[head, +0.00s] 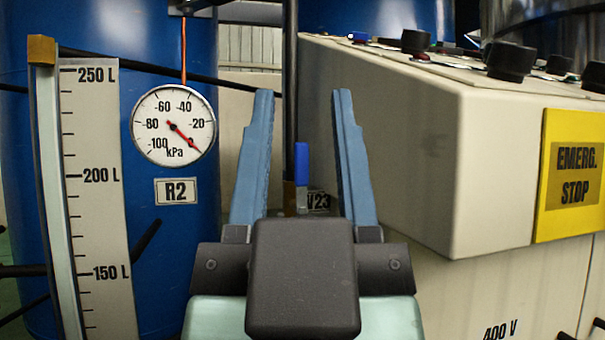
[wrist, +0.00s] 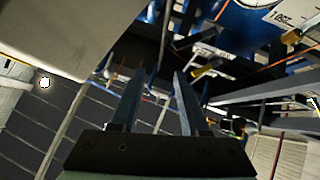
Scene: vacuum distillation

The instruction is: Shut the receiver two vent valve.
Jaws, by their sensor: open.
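A blue valve handle (head: 301,163) stands upright beside a dark vertical pipe (head: 291,90), with the label V23 (head: 318,201) at its lower right. The blue receiver tank (head: 232,20) behind carries the label R2 (head: 177,191). My gripper (head: 303,92) is open and empty, its two blue fingers pointing up and forward. My gripper also shows open in the wrist view (wrist: 157,75), where I cannot clearly pick out the handle.
A beige control cabinet (head: 400,150) with black knobs and a yellow emergency stop plate (head: 573,175) stands close to the right finger. A level scale (head: 92,200) and a round pressure gauge (head: 173,125) are at the left. A dark slanted pipe runs behind the left finger.

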